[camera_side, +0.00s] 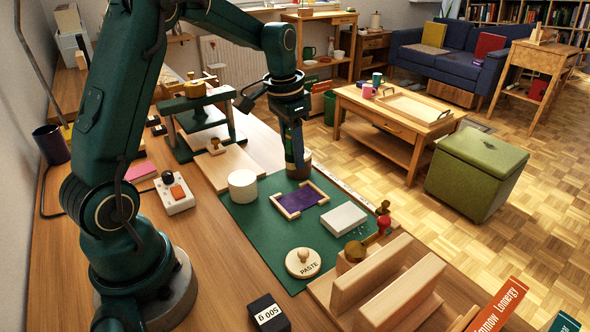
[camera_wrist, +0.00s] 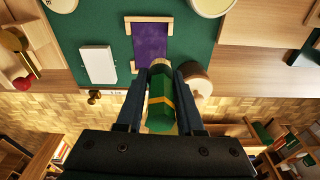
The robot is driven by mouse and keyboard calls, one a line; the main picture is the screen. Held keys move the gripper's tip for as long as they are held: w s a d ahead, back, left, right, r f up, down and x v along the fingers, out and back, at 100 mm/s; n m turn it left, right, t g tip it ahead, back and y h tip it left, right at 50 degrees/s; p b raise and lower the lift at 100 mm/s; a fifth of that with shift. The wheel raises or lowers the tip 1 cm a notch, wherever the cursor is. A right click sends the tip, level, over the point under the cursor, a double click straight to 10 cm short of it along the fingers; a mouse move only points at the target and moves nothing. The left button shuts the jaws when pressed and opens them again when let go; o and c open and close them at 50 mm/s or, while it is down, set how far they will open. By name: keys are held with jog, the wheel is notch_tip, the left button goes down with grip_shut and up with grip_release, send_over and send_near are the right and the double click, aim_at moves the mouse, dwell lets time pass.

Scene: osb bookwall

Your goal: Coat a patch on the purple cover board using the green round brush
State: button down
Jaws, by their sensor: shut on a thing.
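The purple cover board (camera_side: 296,202) lies flat on the green mat between pale wooden edge pieces; it also shows in the wrist view (camera_wrist: 150,45). My gripper (camera_side: 294,163) points down at the far side of the board. In the wrist view my gripper (camera_wrist: 161,78) is shut on the green round brush (camera_wrist: 160,108), which has a yellow band. The brush's lower end lies close to the board's near end in that view. I cannot tell whether its bristles touch anything. The lid marked PASTE (camera_side: 303,263) has a wooden knob and lies on the mat.
A brown round pot (camera_wrist: 197,86) stands right beside the brush. A white cylinder (camera_side: 242,186) and a white block (camera_side: 344,218) flank the board. Red and gold knobbed tools (camera_side: 383,217) and wooden rails (camera_side: 372,276) are nearby. Green mat is bare between board and lid.

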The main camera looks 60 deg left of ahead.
jog(key=shift+f, duration=3.55)
jog(key=shift+d, duration=0.25)
jog(key=shift+d+r, duration=0.2)
jog(key=shift+d, duration=0.4)
jog(key=shift+d+r, duration=0.2)
jog(key=shift+d, duration=0.85)
jog(key=shift+a, duration=1.6)
jog(key=shift+w+a, duration=0.35)
jog(key=shift+w+d, duration=0.2)
jog(key=shift+w, duration=0.05)
jog(key=shift+s+d, duration=0.1)
jog(key=shift+d, duration=1.85)
jog(key=a, duration=0.4)
jog(key=shift+a, duration=0.15)
jog(key=shift+r, duration=3.3)
